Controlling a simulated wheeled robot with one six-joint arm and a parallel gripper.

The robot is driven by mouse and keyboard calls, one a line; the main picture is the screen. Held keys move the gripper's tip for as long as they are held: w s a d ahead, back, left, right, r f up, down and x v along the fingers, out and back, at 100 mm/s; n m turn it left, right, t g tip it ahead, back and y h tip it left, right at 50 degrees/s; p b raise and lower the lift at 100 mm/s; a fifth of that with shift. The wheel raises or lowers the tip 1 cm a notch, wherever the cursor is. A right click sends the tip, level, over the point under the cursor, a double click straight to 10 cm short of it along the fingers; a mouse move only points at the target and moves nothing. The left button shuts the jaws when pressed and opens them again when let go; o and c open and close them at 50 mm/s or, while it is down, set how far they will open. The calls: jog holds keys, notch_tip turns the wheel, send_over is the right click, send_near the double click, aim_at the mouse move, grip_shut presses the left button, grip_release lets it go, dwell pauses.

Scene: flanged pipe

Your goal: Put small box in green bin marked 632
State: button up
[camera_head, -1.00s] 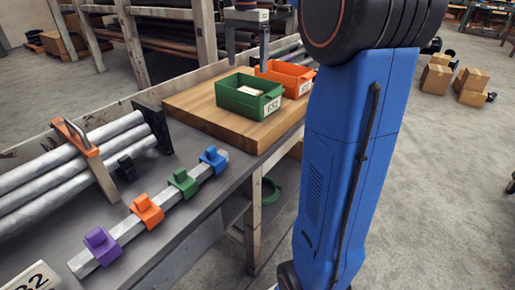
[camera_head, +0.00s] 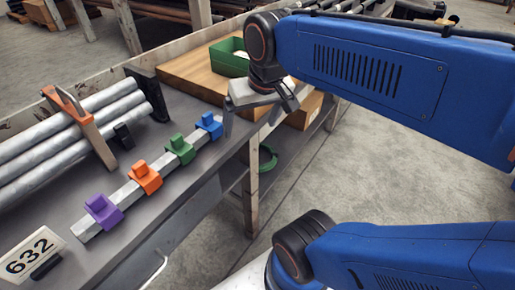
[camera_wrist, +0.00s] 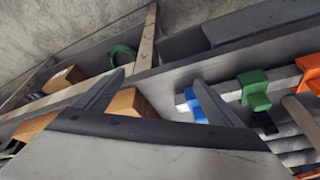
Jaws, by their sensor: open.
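The green bin (camera_head: 228,62) stands on the wooden board at the back of the bench. My arm hides its right part and front label, and a pale item (camera_head: 240,54) shows inside. My gripper (camera_head: 260,112) is open over the bench's front edge, nearer than the bin. In the wrist view its two fingers (camera_wrist: 160,80) are spread, with nothing seen held between them. The wrist view shows boxes at left (camera_wrist: 65,80) and between the fingers (camera_wrist: 130,102). I cannot tell which is the small box.
A rail with purple (camera_head: 103,210), orange (camera_head: 145,177), green (camera_head: 181,148) and blue (camera_head: 209,125) clamps lies along the bench. Grey pipes (camera_head: 80,135) lie behind it. A green ring (camera_head: 268,158) hangs below the bench.

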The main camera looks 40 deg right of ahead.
jog(key=s+a+f+n, duration=0.1)
jog(key=s+f+n, duration=0.1)
jog(key=s+f, duration=0.2)
jog(key=shift+s+f+t, duration=0.15)
jog(key=shift+f+t, duration=0.25)
jog(key=shift+f, duration=0.25)
